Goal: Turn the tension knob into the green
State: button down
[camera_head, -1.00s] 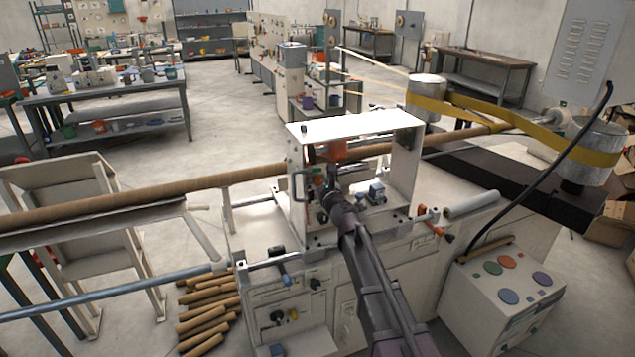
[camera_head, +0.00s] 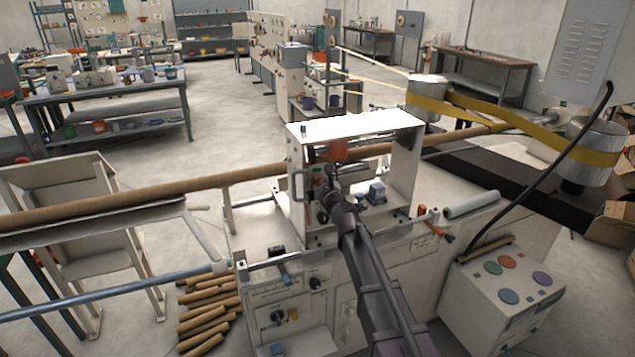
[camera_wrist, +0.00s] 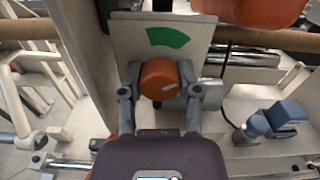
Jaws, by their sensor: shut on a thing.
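The tension knob (camera_wrist: 160,79) is a round orange knob in the middle of the wrist view. It sits on a pale plate (camera_wrist: 125,40) just below a green arc (camera_wrist: 168,38). My gripper (camera_wrist: 160,88) has one finger on each side of the knob and is shut on it. I cannot make out a pointer mark on the knob. In the head view my gripper (camera_head: 330,183) reaches into the white open-sided housing (camera_head: 405,175), and my arm hides most of the knob there.
An orange part (camera_wrist: 262,10) hangs close above right of the knob. A blue-topped block (camera_wrist: 285,113) sits to the right. A long brown tube (camera_head: 130,195) runs through the housing. A control box with coloured buttons (camera_head: 505,290) stands at the right.

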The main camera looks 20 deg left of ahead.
jog(key=shift+n, duration=2.5)
jog(key=c, duration=0.6)
grip_release()
jog(key=shift+v, duration=6)
